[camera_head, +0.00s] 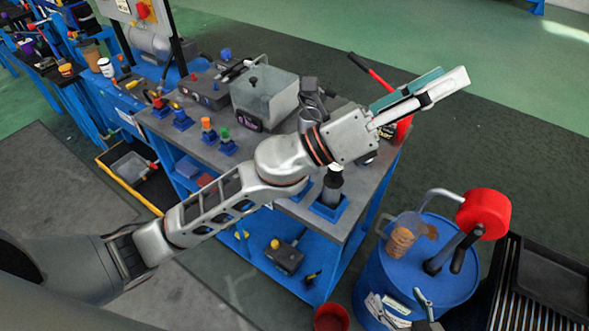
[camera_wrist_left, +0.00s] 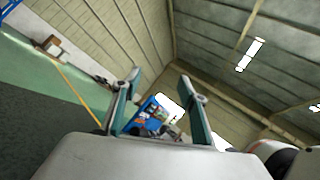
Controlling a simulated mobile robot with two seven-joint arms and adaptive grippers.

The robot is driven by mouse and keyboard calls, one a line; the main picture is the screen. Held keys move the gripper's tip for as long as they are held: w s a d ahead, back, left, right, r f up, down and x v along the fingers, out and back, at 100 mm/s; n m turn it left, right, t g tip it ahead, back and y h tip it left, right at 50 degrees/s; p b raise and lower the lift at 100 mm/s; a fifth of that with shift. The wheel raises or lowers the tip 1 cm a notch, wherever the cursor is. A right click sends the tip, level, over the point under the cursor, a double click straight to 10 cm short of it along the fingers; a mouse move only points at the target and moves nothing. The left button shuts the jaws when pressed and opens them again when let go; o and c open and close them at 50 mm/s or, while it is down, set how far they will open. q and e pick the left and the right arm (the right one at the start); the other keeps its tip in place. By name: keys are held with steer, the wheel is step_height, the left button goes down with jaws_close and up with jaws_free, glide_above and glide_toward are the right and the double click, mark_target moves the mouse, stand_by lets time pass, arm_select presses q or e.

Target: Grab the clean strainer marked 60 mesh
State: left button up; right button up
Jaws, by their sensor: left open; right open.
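No marking reading 60 mesh is legible, so I cannot tell which item is the strainer. Small fittings with orange (camera_head: 208,130) and green (camera_head: 226,140) tops stand in blue holders on the bench. A dark cylindrical part (camera_head: 332,186) stands in a blue holder at the bench's near right corner. My left gripper (camera_head: 436,88) is raised beyond the bench's right end, its arm crossing over the bench and hiding part of its top. Its fingers are apart and empty in the left wrist view (camera_wrist_left: 160,85), pointing toward the wall and roof.
The grey bench top (camera_head: 158,122) also holds a clear box (camera_head: 264,96) and a red-handled tool (camera_head: 372,74). A blue drum (camera_head: 405,285) with a red-reeled pump (camera_head: 484,213) stands at right. A red bucket (camera_head: 331,318) and yellow-edged tray (camera_head: 128,178) are on the floor.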

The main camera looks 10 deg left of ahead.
arm_select(q)
steer(key=s+d+f+m+g+y, duration=0.4)
steer(key=s+d+f+m+g, duration=0.35)
steer(key=m+g, duration=0.7)
steer(key=w+a+f+m+t+y, duration=0.1)
steer(key=a+f+m+y, duration=0.25)
steer(key=f, duration=0.25)
steer(key=w+a+f+m+t+y, duration=0.1)
steer(key=a+f+m+y, duration=0.1)
steer(key=f+m+y, duration=0.25)
steer(key=w+a+t+y, duration=0.1)
steer(key=w+a+y, duration=0.2)
steer(key=a, duration=0.4)
steer(key=w+a+t+y, duration=0.1)
steer(key=w+a+y, duration=0.2)
steer(key=w+a, duration=0.3)
steer(key=w+a+t+y, duration=0.1)
steer(key=w+a+y, duration=0.3)
steer(key=a, duration=0.6)
steer(key=shift+w+f, duration=0.3)
steer(key=shift+w, duration=0.1)
steer(key=shift+a+f, duration=0.25)
steer(key=shift+f, duration=0.05)
steer(key=shift+w+a+f+p, duration=0.1)
steer(key=shift+f+p, duration=0.2)
steer(key=shift+f, duration=1.45)
steer(key=shift+w+a+f+p, duration=0.1)
steer(key=shift+f+p, duration=0.15)
steer(key=shift+f, duration=1.45)
jaws_close()
